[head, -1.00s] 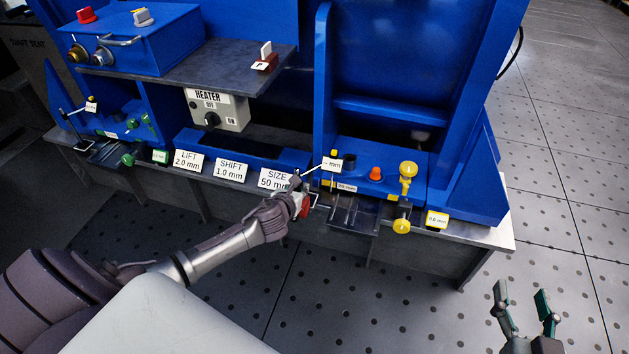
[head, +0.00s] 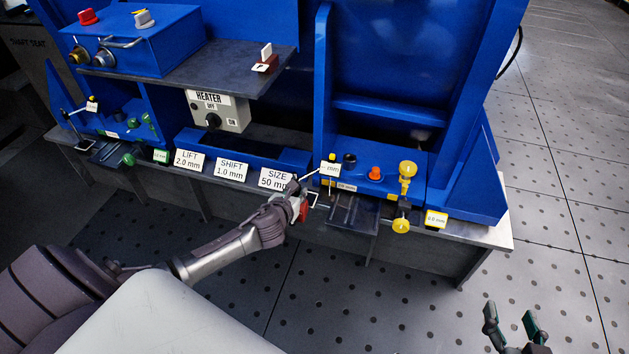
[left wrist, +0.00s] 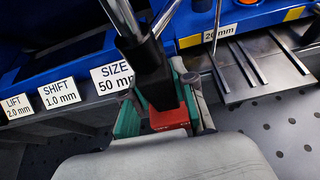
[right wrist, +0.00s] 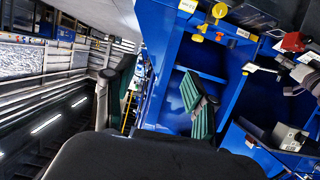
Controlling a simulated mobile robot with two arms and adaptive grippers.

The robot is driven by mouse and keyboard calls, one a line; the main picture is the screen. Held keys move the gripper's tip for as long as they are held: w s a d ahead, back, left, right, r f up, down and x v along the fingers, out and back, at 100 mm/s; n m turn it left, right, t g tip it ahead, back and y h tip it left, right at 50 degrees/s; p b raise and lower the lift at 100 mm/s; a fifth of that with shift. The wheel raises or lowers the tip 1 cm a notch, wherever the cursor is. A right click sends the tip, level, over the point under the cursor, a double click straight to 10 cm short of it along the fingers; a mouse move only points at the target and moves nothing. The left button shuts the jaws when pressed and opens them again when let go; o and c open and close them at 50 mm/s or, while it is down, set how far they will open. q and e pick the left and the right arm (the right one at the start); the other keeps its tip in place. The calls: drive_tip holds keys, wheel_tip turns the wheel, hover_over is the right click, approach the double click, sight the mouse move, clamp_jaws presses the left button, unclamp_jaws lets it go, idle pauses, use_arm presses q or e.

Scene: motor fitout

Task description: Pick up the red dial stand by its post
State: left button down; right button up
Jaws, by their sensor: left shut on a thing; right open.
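The red dial stand (head: 304,211) is at the front edge of the bench, left of the right-hand blue fixture. Its slanted rod carries a small white readout (head: 330,169) beside that fixture. My left gripper (head: 295,200) is shut on the stand. In the left wrist view, the dark post (left wrist: 150,75) stands between the teal pads, and the red base (left wrist: 170,118) shows below them. Whether the base touches the bench is unclear. My right gripper (head: 512,322) is open and empty at the lower right, away from the bench; its fingers also show in the right wrist view (right wrist: 158,92).
The SIZE 50 mm card (head: 276,179) stands just left of my left gripper. A grooved dark plate (head: 352,212) and a yellow knob (head: 401,226) are to its right. The heater box (head: 218,112) hangs above under a shelf. The floor in front is clear.

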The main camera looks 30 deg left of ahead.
use_arm(q)
drive_tip(key=shift+s+r+p, duration=0.1)
drive_tip(key=shift+r+p, duration=0.2)
drive_tip(key=shift+r, duration=0.15)
drive_tip(key=shift+s+r+p, duration=0.2)
drive_tip(key=shift+p, duration=0.1)
drive_tip(key=shift+s+d+r+p, duration=0.1)
drive_tip(key=shift+s+r+p, duration=0.15)
drive_tip(key=shift+p, duration=0.1)
drive_tip(key=shift+s+r+p, duration=0.2)
drive_tip(key=shift+p, duration=0.1)
drive_tip(key=shift+s+d+r, duration=0.1)
drive_tip(key=shift+r, duration=0.05)
drive_tip(key=shift+s+d+r+p, duration=0.2)
drive_tip(key=shift+s+r+p, duration=0.75)
drive_tip(key=shift+p, duration=0.45)
use_arm(e)
drive_tip(key=s+d+f+g+h, duration=0.1)
drive_tip(key=s+d+f+g, duration=0.1)
drive_tip(key=s+g, duration=0.3)
drive_tip(key=s+d+f+g+h, duration=0.1)
drive_tip(key=s+d+f+g, duration=0.2)
drive_tip(key=s, duration=0.6)
drive_tip(key=shift+f+m+g+h, duration=0.3)
drive_tip(key=shift+f+g, duration=0.6)
drive_tip(key=shift+f, duration=0.05)
